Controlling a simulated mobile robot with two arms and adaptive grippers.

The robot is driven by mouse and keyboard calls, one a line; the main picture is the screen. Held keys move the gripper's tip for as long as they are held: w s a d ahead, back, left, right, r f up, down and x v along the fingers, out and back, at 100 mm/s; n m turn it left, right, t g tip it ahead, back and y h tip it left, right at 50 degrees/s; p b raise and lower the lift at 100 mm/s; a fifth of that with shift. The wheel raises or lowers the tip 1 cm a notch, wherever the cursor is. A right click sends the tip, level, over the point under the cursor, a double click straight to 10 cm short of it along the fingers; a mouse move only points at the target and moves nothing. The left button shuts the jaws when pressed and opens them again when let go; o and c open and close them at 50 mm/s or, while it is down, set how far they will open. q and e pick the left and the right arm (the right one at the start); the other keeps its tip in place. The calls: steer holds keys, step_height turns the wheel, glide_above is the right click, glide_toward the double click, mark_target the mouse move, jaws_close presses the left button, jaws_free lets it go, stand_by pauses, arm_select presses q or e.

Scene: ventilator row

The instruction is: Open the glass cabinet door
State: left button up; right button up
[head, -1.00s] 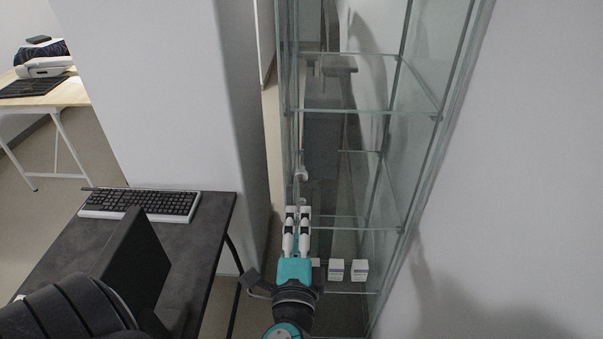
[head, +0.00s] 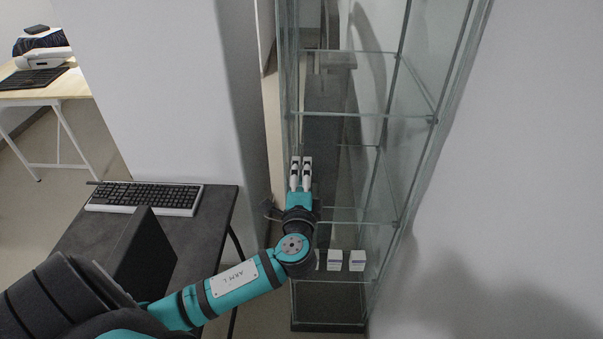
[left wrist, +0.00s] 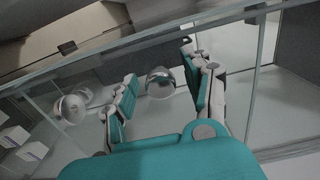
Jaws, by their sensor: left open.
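The glass cabinet (head: 365,116) stands right of centre in the head view, with clear shelves. I cannot make out a gap at its door. My left gripper (head: 301,164) is at the cabinet's left front side, fingers pointing up the picture. In the left wrist view my left gripper (left wrist: 160,72) is open. A shiny round knob (left wrist: 160,83) shows between its fingers, with no clear contact. A second round shiny shape (left wrist: 72,108) lies left of the fingers; I cannot tell whether it is a reflection. In the head view the gripper hides the knob. My right gripper is not in view.
Several small white boxes (head: 357,260) stand on a low cabinet shelf. A dark desk (head: 75,240) with a keyboard (head: 145,198) is at the left. A pale wall block (head: 165,90) stands left of the cabinet, and a wall (head: 520,180) closes the right side.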

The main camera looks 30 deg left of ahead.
arm_select(q)
steer(key=shift+c, duration=0.2)
jaws_close()
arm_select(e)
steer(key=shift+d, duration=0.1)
arm_select(q)
steer(key=shift+s+f, duration=0.1)
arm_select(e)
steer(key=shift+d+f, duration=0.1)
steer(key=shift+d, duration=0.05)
